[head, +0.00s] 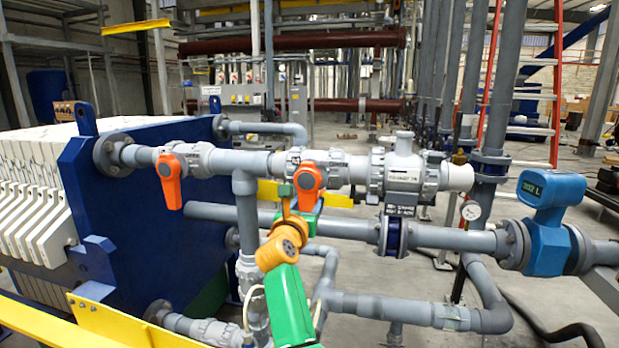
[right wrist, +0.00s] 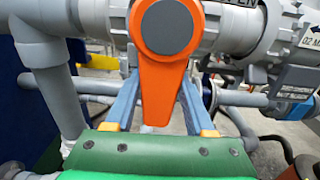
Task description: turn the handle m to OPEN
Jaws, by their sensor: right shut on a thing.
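An orange valve handle (head: 308,182) with a grey round hub sits on the grey horizontal pipe, right of centre on the pipe run. In the right wrist view the same handle (right wrist: 162,85) hangs down, across the pipe. My right gripper (head: 304,198) reaches up to it from below; its two blue-grey fingers (right wrist: 160,98) lie on either side of the handle's lower part, shut on it. Part of a label, ending in "PEN", shows on the valve body beside the hub. A second orange handle (head: 169,180) hangs down on a valve farther left. My left gripper is not in view.
A blue filter press plate (head: 140,215) stands at left. A lower grey pipe (head: 345,229) runs behind my right arm. A yellow rail (head: 110,325) crosses the lower left.

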